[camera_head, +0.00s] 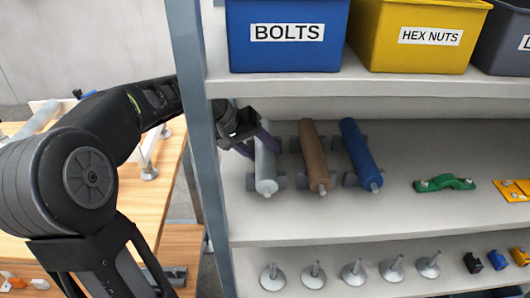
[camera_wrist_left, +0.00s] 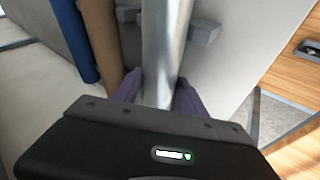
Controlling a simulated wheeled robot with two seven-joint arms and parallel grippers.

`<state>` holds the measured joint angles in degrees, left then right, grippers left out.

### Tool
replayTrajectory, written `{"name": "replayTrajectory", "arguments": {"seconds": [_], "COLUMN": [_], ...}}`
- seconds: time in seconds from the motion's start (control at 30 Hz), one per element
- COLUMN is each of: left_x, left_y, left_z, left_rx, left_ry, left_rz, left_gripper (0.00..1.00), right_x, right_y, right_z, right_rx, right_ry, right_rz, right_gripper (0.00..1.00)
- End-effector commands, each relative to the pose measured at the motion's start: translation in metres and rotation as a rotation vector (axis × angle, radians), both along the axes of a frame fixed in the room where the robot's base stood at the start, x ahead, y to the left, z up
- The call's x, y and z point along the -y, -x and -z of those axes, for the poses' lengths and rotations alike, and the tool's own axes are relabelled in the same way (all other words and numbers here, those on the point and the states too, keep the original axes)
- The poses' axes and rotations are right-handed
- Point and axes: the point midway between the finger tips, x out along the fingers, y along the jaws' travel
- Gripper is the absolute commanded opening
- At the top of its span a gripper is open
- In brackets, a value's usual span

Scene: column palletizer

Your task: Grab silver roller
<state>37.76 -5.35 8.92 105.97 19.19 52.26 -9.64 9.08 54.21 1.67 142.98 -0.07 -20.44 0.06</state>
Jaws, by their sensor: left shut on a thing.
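The silver roller (camera_head: 265,169) lies on the middle shelf, leftmost of three rollers, with grey supports at its sides. My left gripper (camera_head: 258,146) reaches in past the left shelf post and is shut on the silver roller near its far end. In the left wrist view, the two purple fingers (camera_wrist_left: 157,95) flank the silver roller (camera_wrist_left: 163,45) on both sides. The roller appears to be still at its supports; I cannot tell if it is lifted. My right gripper is not in view.
A brown roller (camera_head: 313,155) and a blue roller (camera_head: 360,152) lie just to the right. The left shelf post (camera_head: 196,130) stands close to my arm. Blue (camera_head: 285,35) and yellow (camera_head: 415,35) bins sit on the shelf above. A wooden table (camera_head: 160,190) is at left.

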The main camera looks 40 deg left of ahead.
Motion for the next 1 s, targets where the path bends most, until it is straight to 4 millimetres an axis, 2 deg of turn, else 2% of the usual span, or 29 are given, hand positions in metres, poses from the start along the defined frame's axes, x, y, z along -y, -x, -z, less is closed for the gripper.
{"name": "replayTrajectory", "arguments": {"seconds": [0.07, 0.4, 1.0], "left_x": [-0.0001, -0.0002, -0.0004], "left_y": [0.0, 0.0001, -0.0003], "left_z": [0.0001, 0.0001, -0.0017], "left_rx": [0.0, 0.0, 0.002], "left_ry": [0.0, -0.001, -0.002], "left_rz": [0.0, 0.001, 0.001], "left_gripper": [0.27, 0.0, 0.0], "right_x": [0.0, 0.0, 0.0], "right_y": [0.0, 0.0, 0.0], "right_z": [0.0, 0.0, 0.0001], "right_rx": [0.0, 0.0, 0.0], "right_ry": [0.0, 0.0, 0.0], "right_rz": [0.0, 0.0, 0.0], "right_gripper": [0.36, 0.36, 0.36]}}
